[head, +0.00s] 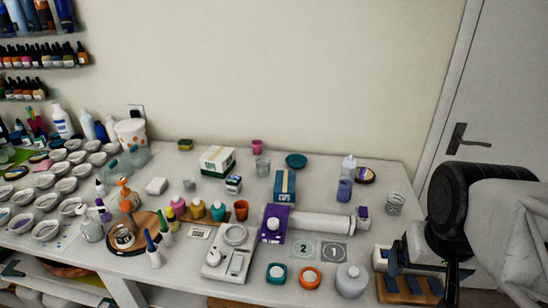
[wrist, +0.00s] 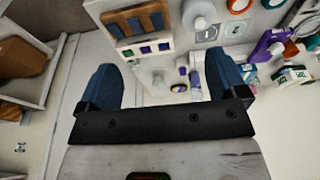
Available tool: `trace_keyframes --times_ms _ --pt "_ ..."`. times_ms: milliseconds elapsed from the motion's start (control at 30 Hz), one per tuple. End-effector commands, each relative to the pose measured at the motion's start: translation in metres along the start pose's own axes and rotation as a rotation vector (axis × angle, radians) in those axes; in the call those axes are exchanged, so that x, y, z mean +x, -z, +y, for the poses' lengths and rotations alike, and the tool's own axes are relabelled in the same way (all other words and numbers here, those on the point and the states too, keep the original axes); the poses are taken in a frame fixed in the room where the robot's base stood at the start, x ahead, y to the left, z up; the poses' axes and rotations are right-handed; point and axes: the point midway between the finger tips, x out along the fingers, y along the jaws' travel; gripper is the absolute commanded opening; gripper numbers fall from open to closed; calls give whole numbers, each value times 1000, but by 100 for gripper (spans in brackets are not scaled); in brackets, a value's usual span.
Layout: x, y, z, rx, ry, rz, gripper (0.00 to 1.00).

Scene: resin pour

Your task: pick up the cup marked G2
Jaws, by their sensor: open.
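Several small cups stand on the white table in the head view, and I cannot read G2 on any of them. A pink cup (head: 256,146) is at the back and an orange-brown cup (head: 241,210) is near the middle. A purple cup (head: 344,190) and a grey ribbed cup (head: 394,203) stand to the right.
A wooden tray with dark blue bars (head: 408,299) lies at the table's right front. Number cards 2 (head: 303,250) and 1 (head: 333,251) lie near the front, by an orange ring (head: 310,276) and a white jar (head: 351,280). A white roll (head: 322,222) lies behind them.

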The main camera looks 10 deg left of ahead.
Motion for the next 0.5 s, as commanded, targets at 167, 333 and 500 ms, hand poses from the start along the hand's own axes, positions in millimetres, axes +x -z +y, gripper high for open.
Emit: trace_keyframes --times_ms 167,333,500 --pt "-1 13 -6 37 28 -16 91" --pt "0 38 -20 113 83 -50 91" --pt "1 74 -40 220 156 -99 91"
